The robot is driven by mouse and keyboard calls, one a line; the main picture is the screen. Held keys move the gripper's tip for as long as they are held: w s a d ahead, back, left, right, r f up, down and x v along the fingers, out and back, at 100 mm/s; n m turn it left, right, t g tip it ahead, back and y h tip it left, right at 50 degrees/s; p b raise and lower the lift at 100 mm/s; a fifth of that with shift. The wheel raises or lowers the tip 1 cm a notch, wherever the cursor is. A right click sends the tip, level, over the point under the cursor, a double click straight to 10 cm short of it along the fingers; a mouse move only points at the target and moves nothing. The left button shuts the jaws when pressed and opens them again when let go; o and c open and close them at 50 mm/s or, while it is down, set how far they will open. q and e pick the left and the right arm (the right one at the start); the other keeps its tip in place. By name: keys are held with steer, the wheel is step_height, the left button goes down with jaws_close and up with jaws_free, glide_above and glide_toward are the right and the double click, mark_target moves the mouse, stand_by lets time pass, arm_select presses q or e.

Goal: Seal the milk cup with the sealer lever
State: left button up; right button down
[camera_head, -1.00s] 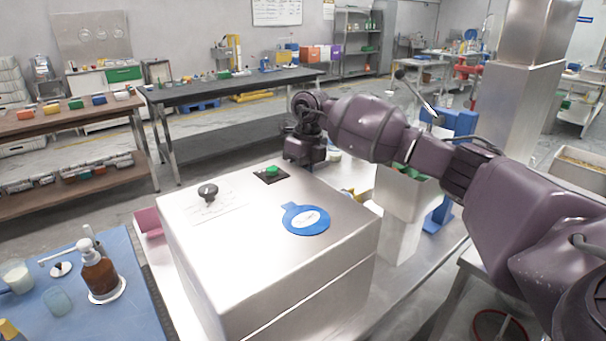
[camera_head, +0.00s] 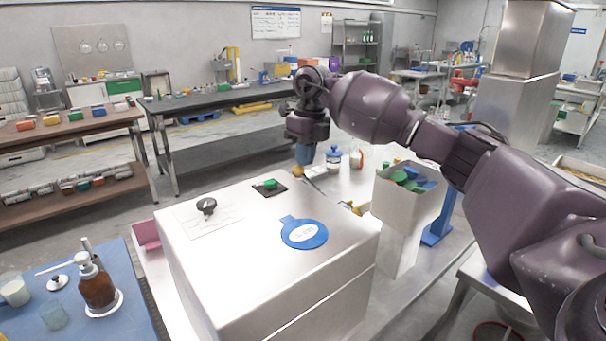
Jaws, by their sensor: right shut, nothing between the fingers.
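My right gripper (camera_head: 301,168) points down just behind the far edge of a steel box machine, its fingers shut and empty. A blue frame (camera_head: 440,222) stands behind my right arm, which covers much of it. No sealer lever can be made out on it. A small white jar with a blue lid (camera_head: 333,158) stands on the steel table right of my right gripper. A glass of white liquid (camera_head: 14,292) stands on the blue mat at the far left. I cannot tell which of these is the milk cup. My left gripper is not in view.
The steel box machine (camera_head: 325,296) fills the middle, with a black knob, green button and blue round label on top. A bin of green and blue pieces (camera_head: 404,206) stands right of it. A brown pump bottle (camera_head: 97,287) is on the blue mat.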

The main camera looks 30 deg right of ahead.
steer(key=shift+d+r, duration=0.2)
steer(key=shift+r, duration=1.2)
